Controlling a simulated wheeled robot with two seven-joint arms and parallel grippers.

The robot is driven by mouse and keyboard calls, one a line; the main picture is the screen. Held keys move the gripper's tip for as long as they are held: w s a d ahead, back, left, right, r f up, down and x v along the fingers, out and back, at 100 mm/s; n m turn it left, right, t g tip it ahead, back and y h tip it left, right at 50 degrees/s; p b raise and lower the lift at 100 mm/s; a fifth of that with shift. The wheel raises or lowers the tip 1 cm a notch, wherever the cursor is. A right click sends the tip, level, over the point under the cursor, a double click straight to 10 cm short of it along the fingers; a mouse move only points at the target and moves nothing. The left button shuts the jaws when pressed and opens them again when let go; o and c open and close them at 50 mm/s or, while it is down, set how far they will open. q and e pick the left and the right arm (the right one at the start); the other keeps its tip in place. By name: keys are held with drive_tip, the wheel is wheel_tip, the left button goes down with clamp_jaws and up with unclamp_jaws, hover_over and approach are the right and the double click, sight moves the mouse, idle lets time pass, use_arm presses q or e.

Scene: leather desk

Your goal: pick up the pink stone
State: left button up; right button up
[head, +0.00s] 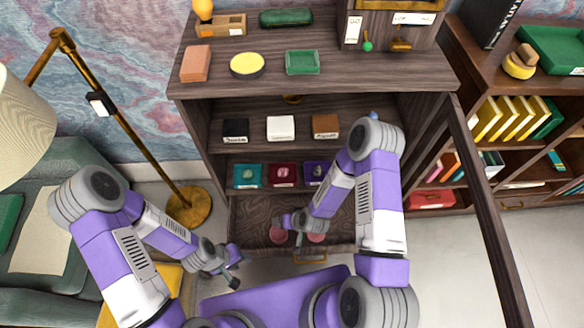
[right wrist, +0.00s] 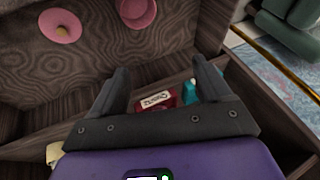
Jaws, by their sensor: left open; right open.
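In the head view, trays in teal (head: 239,184), red (head: 273,184) and purple (head: 308,182) sit on the lower shelf, each with a small stone. The stone on the red tray (head: 283,171) looks pale pinkish; its exact colour is too small to tell. My right gripper (head: 299,238) is over the drawer below this shelf, partly hidden by its own arm. In the right wrist view, its open fingers (right wrist: 160,68) are empty, with the labelled red tray (right wrist: 158,101) and teal tray (right wrist: 191,91) seen between them. My left gripper (head: 234,272) is open and empty, left of the drawer.
The pulled-out wooden drawer (head: 247,211) holds two round pink dishes (head: 278,236); one (right wrist: 60,22) bears a small yellowish piece. Black, white and brown boxes (head: 281,128) stand on the shelf above. A brass floor lamp (head: 150,150) stands at left, a bookcase at right.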

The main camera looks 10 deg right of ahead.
drive_tip(key=w+f+t+h, duration=0.25)
drive_tip(key=w+t, duration=0.25)
drive_tip(key=w, duration=0.4)
drive_tip(key=t+h+b, duration=0.2)
drive_tip(key=t+h, duration=0.2)
approach(283, 175)
drive_tip(key=a+x, duration=0.1)
drive_tip(key=x, duration=0.2)
drive_tip(key=shift+y, duration=0.25)
drive_tip(key=b+x, duration=0.1)
drive_tip(key=x, duration=0.2)
drive_tip(key=d+b+x, duration=0.1)
drive_tip(key=x, duration=0.3)
drive_tip(key=shift+s+d+b, duration=0.1)
drive_tip(key=shift+s+b, duration=0.1)
drive_tip(key=shift+b, duration=0.15)
drive_tip(key=shift+w, duration=0.35)
drive_tip(key=shift+c, duration=0.2)
drive_tip(key=c, duration=1.2)
